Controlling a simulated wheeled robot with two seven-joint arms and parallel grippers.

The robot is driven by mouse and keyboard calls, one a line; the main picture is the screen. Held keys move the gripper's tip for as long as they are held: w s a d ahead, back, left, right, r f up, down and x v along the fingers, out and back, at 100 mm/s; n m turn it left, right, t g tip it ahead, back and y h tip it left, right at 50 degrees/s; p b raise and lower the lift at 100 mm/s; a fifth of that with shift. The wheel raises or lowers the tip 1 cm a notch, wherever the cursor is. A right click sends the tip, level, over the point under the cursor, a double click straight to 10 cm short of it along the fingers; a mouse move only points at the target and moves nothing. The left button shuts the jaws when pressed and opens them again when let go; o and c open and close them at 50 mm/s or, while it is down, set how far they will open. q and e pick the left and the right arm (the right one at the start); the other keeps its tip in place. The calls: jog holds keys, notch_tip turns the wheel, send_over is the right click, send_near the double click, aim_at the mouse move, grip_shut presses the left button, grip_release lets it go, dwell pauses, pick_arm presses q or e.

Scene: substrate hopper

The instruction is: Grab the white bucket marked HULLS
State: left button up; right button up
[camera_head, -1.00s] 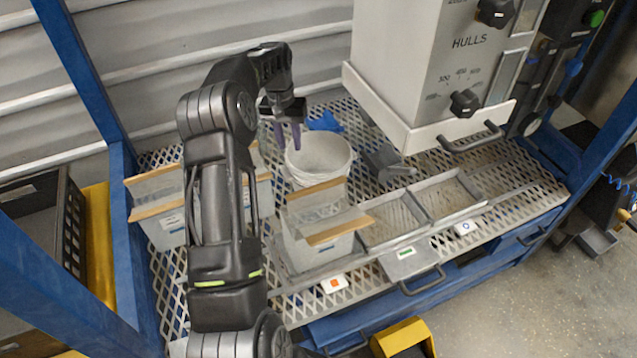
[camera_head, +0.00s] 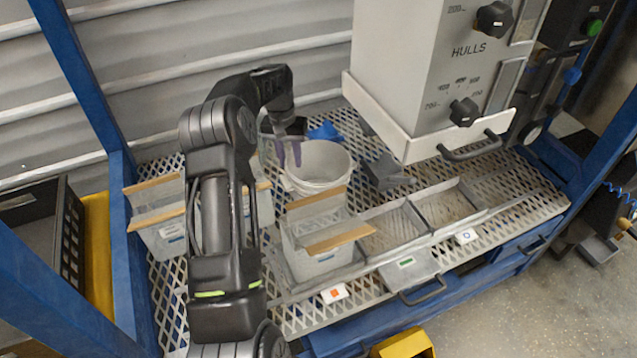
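A white round bucket (camera_head: 322,166) stands upright on the perforated metal bench (camera_head: 384,306), behind a clear bin with tan edges. Its open mouth shows empty from here; no HULLS marking can be read on it. The word HULLS shows on the grey hopper (camera_head: 408,75) at upper right. My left gripper (camera_head: 288,152) reaches in over the bench at the bucket's left rim. Its two purplish fingers point down with a narrow gap between them. I cannot tell whether they touch the rim. My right gripper is not in view.
Clear bins with tan edges stand at the left (camera_head: 158,222) and middle (camera_head: 318,262) of the bench. A grey scoop (camera_head: 386,174) lies right of the bucket, and a blue item (camera_head: 325,131) lies behind it. Shallow trays (camera_head: 445,203) lie at right. Blue frame posts flank the bench.

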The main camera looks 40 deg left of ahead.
aim_at(291, 170)
pick_arm(q)
notch_tip(291, 170, down, 5)
jog(key=shift+r+b, duration=0.1)
jog(key=shift+b, duration=0.2)
jog(key=shift+c, duration=0.2)
grip_shut()
dwell(0.4)
dwell(1.1)
